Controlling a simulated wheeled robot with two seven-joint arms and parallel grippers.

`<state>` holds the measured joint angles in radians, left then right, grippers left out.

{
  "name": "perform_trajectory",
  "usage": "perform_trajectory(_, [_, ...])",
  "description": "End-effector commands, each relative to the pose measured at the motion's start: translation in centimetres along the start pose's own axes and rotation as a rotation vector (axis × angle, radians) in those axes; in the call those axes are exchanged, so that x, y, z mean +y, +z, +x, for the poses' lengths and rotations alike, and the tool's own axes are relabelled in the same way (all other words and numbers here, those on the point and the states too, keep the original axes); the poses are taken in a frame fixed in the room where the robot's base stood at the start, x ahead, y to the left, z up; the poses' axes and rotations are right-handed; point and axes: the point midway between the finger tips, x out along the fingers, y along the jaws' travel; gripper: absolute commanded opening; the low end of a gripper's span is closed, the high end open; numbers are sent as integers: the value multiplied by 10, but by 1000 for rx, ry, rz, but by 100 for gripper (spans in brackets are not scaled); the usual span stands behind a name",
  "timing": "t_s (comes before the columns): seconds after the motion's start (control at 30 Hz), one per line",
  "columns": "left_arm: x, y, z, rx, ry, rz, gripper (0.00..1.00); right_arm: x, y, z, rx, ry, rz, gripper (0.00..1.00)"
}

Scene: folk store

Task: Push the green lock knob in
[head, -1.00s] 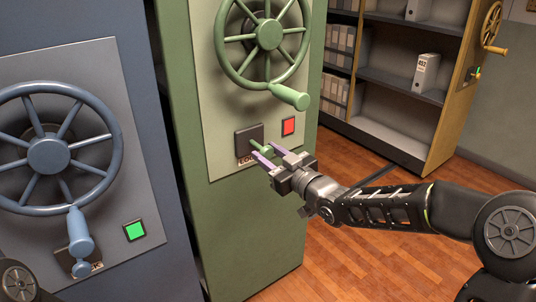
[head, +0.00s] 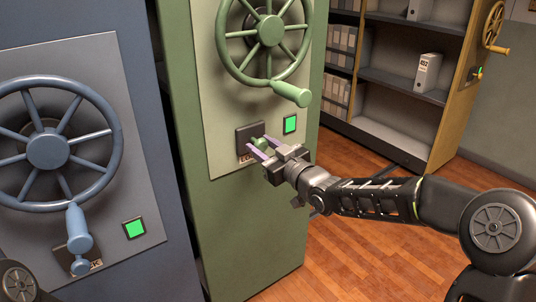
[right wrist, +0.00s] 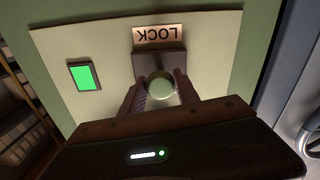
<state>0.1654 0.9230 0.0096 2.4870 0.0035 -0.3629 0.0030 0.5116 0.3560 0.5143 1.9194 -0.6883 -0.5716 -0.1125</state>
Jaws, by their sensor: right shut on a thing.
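The green lock knob (head: 258,146) sits at its dark square plate (head: 243,136) on the green cabinet's pale panel. It stands close to the plate. In the right wrist view the round knob (right wrist: 159,88) lies between the two fingers, under the upside-down LOCK label (right wrist: 159,34). My right gripper (head: 262,148) is shut on the knob, one finger on each side. The small light (head: 290,125) beside the plate is green, and it also glows green in the right wrist view (right wrist: 84,76). My left gripper is not in view.
The green handwheel (head: 268,32) with its handle (head: 291,94) is above the knob. A blue cabinet with a blue wheel (head: 48,150) and a green light (head: 134,229) stands at the left. Shelves (head: 400,60) stand behind, and wooden floor (head: 350,245) is open at the right.

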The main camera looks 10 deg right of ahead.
Motion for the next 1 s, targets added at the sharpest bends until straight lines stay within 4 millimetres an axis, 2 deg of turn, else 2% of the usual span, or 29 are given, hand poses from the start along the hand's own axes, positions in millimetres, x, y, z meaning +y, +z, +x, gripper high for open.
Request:
perform_trajectory(0.27, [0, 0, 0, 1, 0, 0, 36, 1, -1, 3, 0, 2, 1, 0])
perform_trajectory(0.3, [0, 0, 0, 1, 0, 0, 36, 1, -1, 3, 0, 2, 1, 41])
perform_trajectory(0.53, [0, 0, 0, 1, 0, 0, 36, 0, -1, 2, -1, 1, 1, 59])
perform_trajectory(0.83, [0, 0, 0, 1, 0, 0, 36, 0, -1, 1, -1, 1, 0, 59])
perform_trajectory(1.0, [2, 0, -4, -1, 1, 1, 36, 1, -2, -14, -2, 2, -1, 59])
